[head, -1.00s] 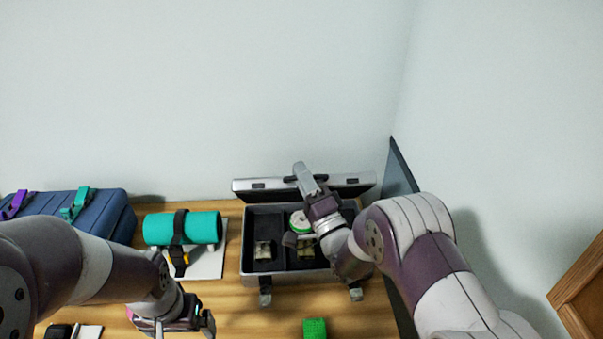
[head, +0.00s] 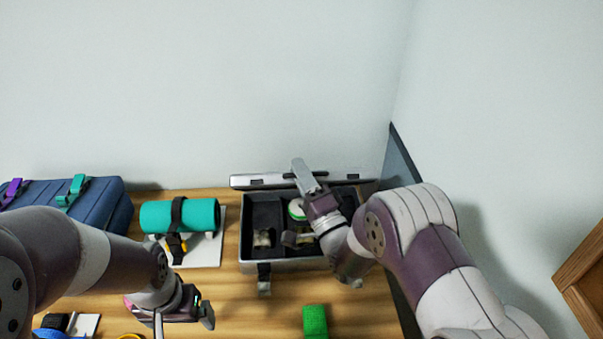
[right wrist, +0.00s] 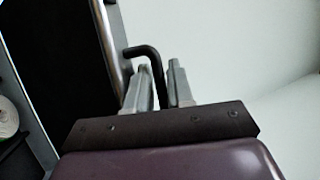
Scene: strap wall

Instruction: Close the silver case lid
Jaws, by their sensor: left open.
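The silver case (head: 308,266) stands open at the back of the table, against the wall. Its lid (head: 262,181) stands up near upright along the rear edge; it also shows in the right wrist view (right wrist: 108,40) at the left. My right gripper (head: 302,172) is at the lid's upper edge. In the right wrist view its fingers (right wrist: 160,88) are closed around the black handle (right wrist: 150,52) of the lid. The right arm hides part of the case's right side. My left gripper (head: 183,322) is open and empty, in front and left of the case.
Dark foam compartments in the case hold a green-white roll (head: 297,209) and small items. A teal roll (head: 198,216) lies on a white board to the left, beyond it a blue case (head: 85,206). A green block (head: 315,321) lies in front. A dark panel (head: 398,165) stands at right.

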